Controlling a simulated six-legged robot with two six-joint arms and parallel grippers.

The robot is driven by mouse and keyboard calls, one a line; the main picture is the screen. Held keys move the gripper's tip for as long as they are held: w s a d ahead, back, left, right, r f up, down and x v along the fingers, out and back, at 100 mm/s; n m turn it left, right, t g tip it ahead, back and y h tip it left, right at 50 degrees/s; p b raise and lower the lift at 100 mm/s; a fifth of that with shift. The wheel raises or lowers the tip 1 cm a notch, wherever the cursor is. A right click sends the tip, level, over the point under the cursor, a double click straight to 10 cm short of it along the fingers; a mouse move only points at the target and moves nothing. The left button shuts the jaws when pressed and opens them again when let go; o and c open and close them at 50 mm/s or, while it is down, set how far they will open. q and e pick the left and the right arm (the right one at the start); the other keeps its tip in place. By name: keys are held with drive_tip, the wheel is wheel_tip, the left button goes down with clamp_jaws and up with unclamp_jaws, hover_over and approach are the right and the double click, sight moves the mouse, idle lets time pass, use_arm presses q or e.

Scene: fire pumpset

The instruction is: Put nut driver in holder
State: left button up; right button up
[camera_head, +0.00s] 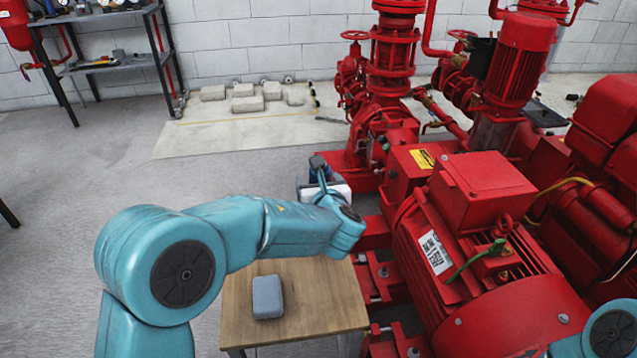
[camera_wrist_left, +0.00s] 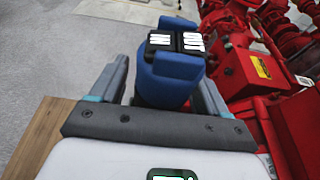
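A blue tool with a black top and white markings, taken as the nut driver (camera_wrist_left: 168,75), stands between the two fingers of my left gripper (camera_wrist_left: 160,92) in the left wrist view. The fingers lie along both sides of it, and its lower part is hidden by the gripper body. In the head view the tool's dark blue end (camera_head: 318,163) shows beyond my left gripper (camera_head: 322,185), past the far edge of the wooden table. I cannot make out a holder for certain. My right gripper is not in view.
A grey-blue rounded block (camera_head: 268,298) sits on the small wooden table (camera_head: 325,300). The red pumpset (camera_head: 480,230) stands close on the right. Concrete blocks (camera_head: 248,103) lie by the wall, and a workbench (camera_head: 100,55) stands at the back left.

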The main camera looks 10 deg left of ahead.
use_arm(q)
drive_tip(key=shift+r, duration=0.1)
drive_tip(key=shift+s+d+r+p, duration=0.1)
drive_tip(key=shift+r+p, duration=0.1)
drive_tip(key=shift+p, duration=0.1)
drive_tip(key=p+v, duration=0.2)
drive_tip(key=v, duration=0.9)
drive_tip(key=shift+s, duration=0.35)
